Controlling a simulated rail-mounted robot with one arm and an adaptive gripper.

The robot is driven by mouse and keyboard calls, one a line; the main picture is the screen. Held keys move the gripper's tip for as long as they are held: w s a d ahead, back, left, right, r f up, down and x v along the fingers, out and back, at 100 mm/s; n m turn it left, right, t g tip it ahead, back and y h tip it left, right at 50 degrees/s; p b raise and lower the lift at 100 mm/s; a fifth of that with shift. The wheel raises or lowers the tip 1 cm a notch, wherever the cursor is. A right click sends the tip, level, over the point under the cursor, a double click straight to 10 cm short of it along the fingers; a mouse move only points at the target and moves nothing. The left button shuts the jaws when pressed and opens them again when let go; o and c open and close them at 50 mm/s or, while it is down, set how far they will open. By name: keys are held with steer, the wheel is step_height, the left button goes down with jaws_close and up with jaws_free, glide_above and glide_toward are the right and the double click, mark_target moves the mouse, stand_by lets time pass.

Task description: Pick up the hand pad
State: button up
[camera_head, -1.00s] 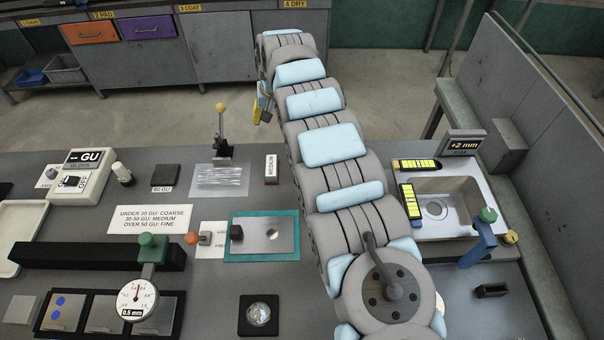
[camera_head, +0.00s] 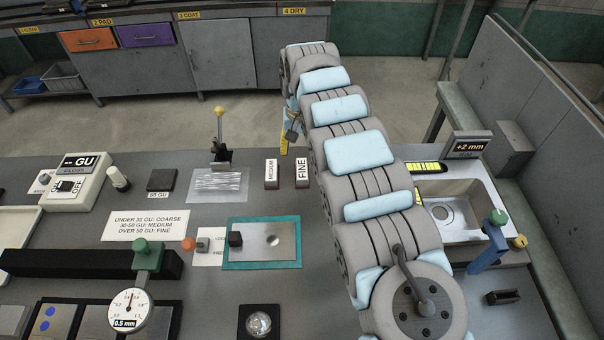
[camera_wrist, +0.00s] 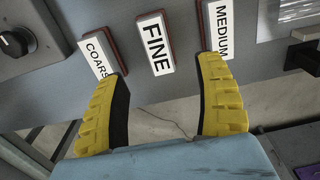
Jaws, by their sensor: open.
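Three hand pads lie side by side, each a white-labelled block with a reddish-brown edge. In the wrist view these are the COARSE pad (camera_wrist: 103,56), the FINE pad (camera_wrist: 155,44) and the MEDIUM pad (camera_wrist: 218,28). In the head view the MEDIUM pad (camera_head: 271,173) and FINE pad (camera_head: 302,172) show; my arm hides the COARSE pad. My gripper (camera_wrist: 160,76) is open and empty, its yellow fingers spread. In the wrist view the FINE pad appears between and beyond the fingertips. In the head view only part of my gripper (camera_head: 285,143) shows beyond the bench's back edge.
A lever clamp (camera_head: 220,150) stands by a scratched sheet (camera_head: 218,185), left of the pads. A teal-edged plate (camera_head: 232,262) lies nearer. A sink (camera_head: 468,212) is on the right. A written sign (camera_head: 147,226) sits left. Cabinets (camera_head: 215,50) line the back.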

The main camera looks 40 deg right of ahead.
mark_target(302, 169)
step_height(302, 169, down, 5)
steer(key=shift+r+b, duration=0.1)
steer(key=shift+b, duration=0.25)
steer(key=shift+s+d+f+b, duration=0.1)
steer(key=shift+f+b, duration=0.3)
steer(key=shift+f, duration=1.05)
steer(key=shift+s+d+f+b, duration=0.1)
steer(key=shift+f+b, duration=0.3)
steer(key=shift+f, duration=1)
steer(key=shift+w+r, duration=0.1)
jaws_close()
